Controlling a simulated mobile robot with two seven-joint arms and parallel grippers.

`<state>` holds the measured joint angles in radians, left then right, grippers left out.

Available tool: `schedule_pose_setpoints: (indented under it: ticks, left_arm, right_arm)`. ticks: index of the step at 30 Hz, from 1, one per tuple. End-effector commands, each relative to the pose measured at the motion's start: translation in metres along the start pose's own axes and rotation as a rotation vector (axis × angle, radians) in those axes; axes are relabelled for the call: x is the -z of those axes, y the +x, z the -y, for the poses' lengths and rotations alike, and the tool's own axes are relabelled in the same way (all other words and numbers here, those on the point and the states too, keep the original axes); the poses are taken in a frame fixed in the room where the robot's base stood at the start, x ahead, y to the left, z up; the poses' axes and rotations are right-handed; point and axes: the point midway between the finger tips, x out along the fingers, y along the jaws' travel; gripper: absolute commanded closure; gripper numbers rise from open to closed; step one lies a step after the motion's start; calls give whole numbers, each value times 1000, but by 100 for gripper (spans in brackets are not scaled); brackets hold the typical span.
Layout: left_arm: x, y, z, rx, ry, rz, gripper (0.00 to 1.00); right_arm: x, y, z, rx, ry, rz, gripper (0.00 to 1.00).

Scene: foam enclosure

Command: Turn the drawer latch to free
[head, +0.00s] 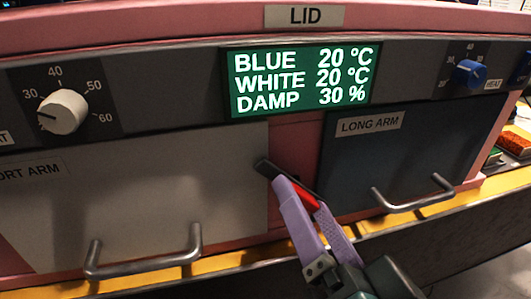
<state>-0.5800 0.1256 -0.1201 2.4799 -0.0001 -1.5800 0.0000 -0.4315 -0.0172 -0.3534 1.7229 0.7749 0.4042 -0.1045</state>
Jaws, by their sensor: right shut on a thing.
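The drawer latch (306,197) is on the pink strip between the two drawers. It shows as a red piece with a dark bar slanting from upper left to lower right. The bar's upper left end lies over the right edge of the white drawer (130,190). My right gripper (300,193), with lilac fingers, reaches up from below and is shut on the latch, with the red piece between its fingers. The fingers hide part of the latch and its pivot. The dark blue-grey drawer (400,150), labelled LONG ARM, is to the right. Both drawers look closed. My left gripper is out of view.
Metal handles stick out from the white drawer (145,268) and the dark drawer (412,204). Above are a green display (300,80), a white knob (62,112) and a blue knob (468,73). A yellow ledge (245,258) runs below the drawers.

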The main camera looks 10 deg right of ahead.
Motion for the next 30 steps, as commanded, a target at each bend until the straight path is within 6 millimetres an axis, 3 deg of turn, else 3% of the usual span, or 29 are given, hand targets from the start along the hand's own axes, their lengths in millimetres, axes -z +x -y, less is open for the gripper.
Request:
schedule_pose_setpoints:
  ticks: [18, 30]
  left_arm:
    - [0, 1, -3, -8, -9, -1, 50]
    - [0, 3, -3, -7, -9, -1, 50]
  right_arm:
    - [0, 0, 0, 2, 558, -2, 86]
    - [0, 0, -1, 2, 756, -2, 86]
